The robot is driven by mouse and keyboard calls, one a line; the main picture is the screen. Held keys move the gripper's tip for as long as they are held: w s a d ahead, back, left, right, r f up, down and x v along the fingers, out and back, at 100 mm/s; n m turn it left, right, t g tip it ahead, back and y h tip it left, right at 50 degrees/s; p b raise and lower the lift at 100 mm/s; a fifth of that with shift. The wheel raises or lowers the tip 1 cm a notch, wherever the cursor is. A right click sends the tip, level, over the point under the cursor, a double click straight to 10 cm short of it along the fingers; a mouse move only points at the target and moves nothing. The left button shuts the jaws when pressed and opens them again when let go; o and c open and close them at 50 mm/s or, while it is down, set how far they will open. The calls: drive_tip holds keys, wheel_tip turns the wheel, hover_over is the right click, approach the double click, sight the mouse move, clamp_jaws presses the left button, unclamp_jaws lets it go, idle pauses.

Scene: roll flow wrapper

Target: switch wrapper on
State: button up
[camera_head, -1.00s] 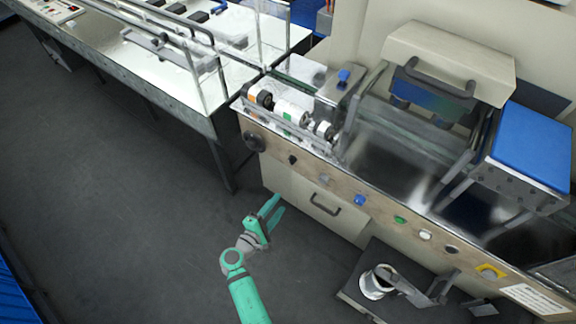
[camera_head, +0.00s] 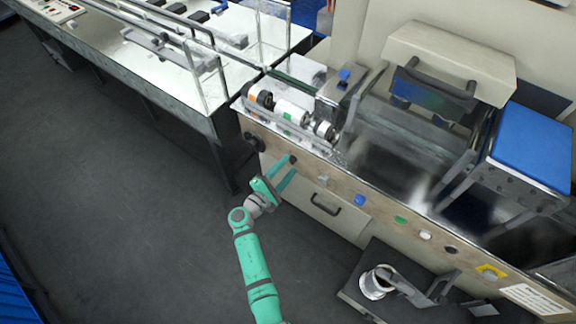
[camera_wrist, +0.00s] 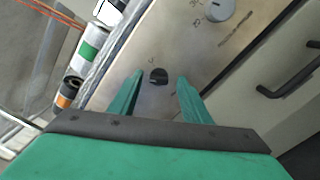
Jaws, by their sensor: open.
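The wrapper (camera_head: 330,182) is a long beige machine with a row of knobs and buttons along its front panel. A small black rotary knob (camera_wrist: 158,76) sits on that panel; in the head view it shows at the left part of the row (camera_head: 292,159). My gripper (camera_head: 285,172) is open, its two green fingers pointing at the panel. In the wrist view my gripper (camera_wrist: 160,82) has a finger on each side of the black knob, with gaps between. How far the fingertips are from the panel is hard to tell.
A grey knob (camera_wrist: 220,8) with printed marks is further along the panel. A blue button (camera_head: 360,200), a green button (camera_head: 400,219) and a drawer handle (camera_head: 325,204) lie to the right. Rollers (camera_head: 292,112) sit above. The floor at left is clear.

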drive_tip(key=shift+w+d, duration=0.35)
drive_tip(key=shift+w, duration=0.2)
drive_tip(key=shift+c, duration=0.6)
drive_tip(key=c, duration=0.9)
